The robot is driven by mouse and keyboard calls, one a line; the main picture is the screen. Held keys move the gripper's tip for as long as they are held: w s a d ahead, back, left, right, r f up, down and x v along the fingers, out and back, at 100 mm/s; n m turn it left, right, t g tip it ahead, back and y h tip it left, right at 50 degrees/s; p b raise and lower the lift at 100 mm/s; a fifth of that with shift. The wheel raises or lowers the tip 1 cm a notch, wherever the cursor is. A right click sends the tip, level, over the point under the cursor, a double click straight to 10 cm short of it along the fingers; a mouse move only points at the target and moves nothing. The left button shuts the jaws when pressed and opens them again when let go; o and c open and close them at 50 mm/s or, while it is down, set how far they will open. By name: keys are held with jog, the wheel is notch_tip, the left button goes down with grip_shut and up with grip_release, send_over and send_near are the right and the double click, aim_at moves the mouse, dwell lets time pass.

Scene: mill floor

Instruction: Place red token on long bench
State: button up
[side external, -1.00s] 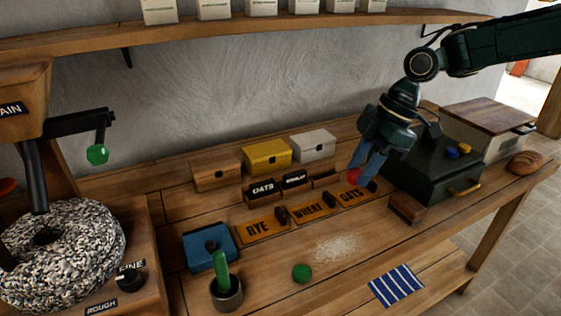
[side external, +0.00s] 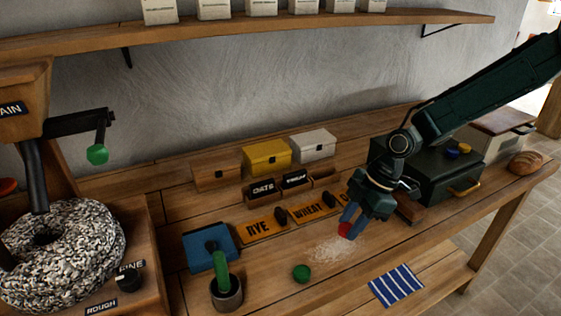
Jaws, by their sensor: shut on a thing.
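The red token (side external: 344,230) is between the fingertips of my gripper (side external: 347,224), which is shut on it. My gripper points down over the front half of the long bench (side external: 440,215), just behind the spill of pale flour or grain. The token is low, close to the bench top; I cannot tell whether it touches the wood. My gripper and wrist hide part of the rightmost orange label board.
A green token (side external: 301,273), a mortar with green pestle (side external: 227,290) and a striped cloth (side external: 397,285) lie in front. Orange boards (side external: 262,227), a blue box (side external: 207,250), a dark green chest (side external: 430,180) and a wooden block (side external: 409,208) stand near.

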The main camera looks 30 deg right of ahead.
aim_at(346, 249)
jog(key=shift+f, duration=2.8)
jog(key=shift+f, duration=0.1)
jog(key=o, duration=0.9)
jog(key=shift+o, duration=0.2)
jog(key=v, duration=1.2)
jog(key=shift+r, duration=0.2)
